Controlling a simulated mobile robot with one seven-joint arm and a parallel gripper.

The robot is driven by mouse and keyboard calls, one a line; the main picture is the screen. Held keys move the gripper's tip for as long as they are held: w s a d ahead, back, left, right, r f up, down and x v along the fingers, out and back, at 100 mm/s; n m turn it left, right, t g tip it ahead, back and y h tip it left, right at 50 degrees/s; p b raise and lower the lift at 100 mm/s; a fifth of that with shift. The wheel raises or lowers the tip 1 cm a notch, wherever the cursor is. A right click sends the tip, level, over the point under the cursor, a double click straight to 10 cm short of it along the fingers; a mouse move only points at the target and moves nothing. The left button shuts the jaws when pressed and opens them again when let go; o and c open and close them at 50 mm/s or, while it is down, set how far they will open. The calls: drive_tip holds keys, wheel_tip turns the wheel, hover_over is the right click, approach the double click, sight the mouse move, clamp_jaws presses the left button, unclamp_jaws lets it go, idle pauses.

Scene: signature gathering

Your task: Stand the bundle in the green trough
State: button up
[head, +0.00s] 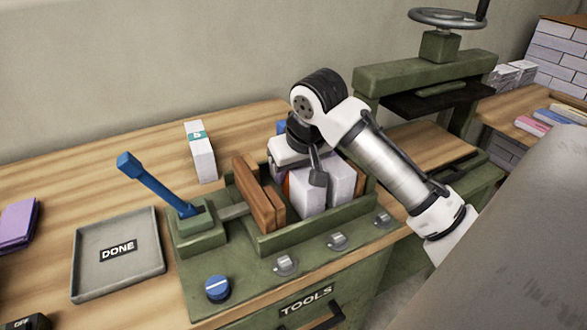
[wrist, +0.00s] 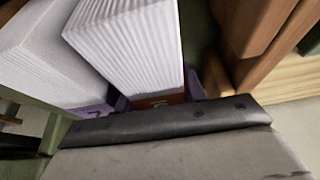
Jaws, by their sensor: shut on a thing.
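The green trough (head: 313,231) holds white paper bundles standing side by side. My gripper (head: 298,170) reaches down into it from above and is shut on a white bundle (head: 306,192) with an orange mark. In the wrist view this bundle (wrist: 130,42) shows its ridged white side, with the orange-brown patch close to the gripper's dark edge (wrist: 160,121). Another white bundle (head: 341,182) stands to its right and shows in the wrist view (wrist: 38,55). The fingertips are partly hidden, and I cannot tell whether the held bundle touches the trough floor.
Wooden boards (head: 258,195) stand at the trough's left end, beside a blue lever (head: 155,183). A white bundle with a teal label (head: 201,155) stands behind on the table. A grey DONE tray (head: 90,277) is empty at left. A green press (head: 425,72) rises at right.

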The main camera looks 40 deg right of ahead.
drive_tip(key=o, duration=0.9)
drive_tip(key=shift+f, duration=0.1)
drive_tip(key=shift+o, duration=0.2)
drive_tip(key=b+v, duration=0.1)
drive_tip(key=v, duration=1.1)
drive_tip(key=shift+s, duration=0.1)
